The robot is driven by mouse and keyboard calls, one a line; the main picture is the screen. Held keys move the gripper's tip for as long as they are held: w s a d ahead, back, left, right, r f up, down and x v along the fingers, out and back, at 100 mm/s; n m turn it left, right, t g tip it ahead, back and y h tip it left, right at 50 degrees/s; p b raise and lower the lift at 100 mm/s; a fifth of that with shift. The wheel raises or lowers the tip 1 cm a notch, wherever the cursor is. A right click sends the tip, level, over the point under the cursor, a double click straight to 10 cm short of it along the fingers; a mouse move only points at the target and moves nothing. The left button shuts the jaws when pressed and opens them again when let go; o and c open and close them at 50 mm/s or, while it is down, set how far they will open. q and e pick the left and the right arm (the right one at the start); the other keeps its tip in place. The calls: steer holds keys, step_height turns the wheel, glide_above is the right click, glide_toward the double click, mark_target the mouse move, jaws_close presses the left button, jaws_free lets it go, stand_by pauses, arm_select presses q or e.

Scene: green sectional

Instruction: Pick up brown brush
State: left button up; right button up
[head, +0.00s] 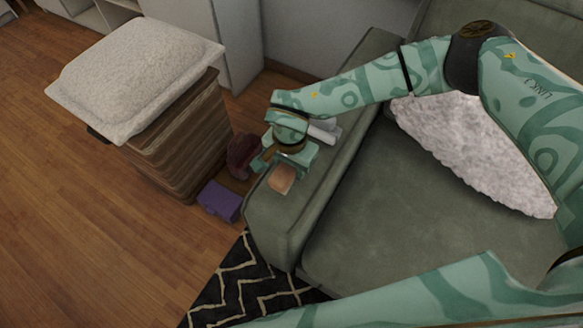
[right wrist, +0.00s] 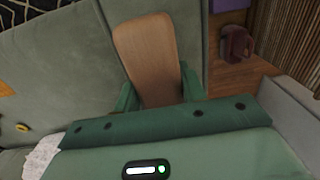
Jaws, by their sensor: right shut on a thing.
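The brown brush (head: 281,179) shows as a flat, rounded wooden piece at the front end of the green sofa armrest. In the right wrist view the brush (right wrist: 150,50) sticks out from between the fingers. My right gripper (head: 285,160) is over the armrest and shut on the brush; its fingers (right wrist: 160,92) sit on either side of it. The brush's near end is hidden by the gripper. I cannot tell whether the brush touches the armrest. My left gripper is out of view.
A white object (head: 325,130) lies on the armrest (head: 275,215) behind the gripper. A purple box (head: 220,201) and a dark red item (head: 241,152) are on the floor beside it. A brown hamper (head: 185,145) bears a white cushion (head: 135,72). A fluffy pillow (head: 470,150) lies on the sofa.

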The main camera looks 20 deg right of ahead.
mark_target(286, 184)
steer(key=s+r+p, duration=0.1)
steer(key=r, duration=0.1)
steer(key=s+a+r+p, duration=0.1)
steer(key=s+r, duration=0.1)
steer(key=s+a+r+p, duration=0.1)
steer(key=s+r, duration=0.1)
steer(key=shift+a+r, duration=0.1)
steer(key=shift+r, duration=0.2)
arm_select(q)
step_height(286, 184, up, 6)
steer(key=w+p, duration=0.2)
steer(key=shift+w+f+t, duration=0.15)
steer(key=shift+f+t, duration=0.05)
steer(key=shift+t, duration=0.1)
arm_select(e)
steer(key=s+a+r, duration=0.2)
steer(key=s+a, duration=0.1)
steer(key=s, duration=0.4)
steer(key=shift+r, duration=0.25)
steer(key=shift+s+a, duration=0.1)
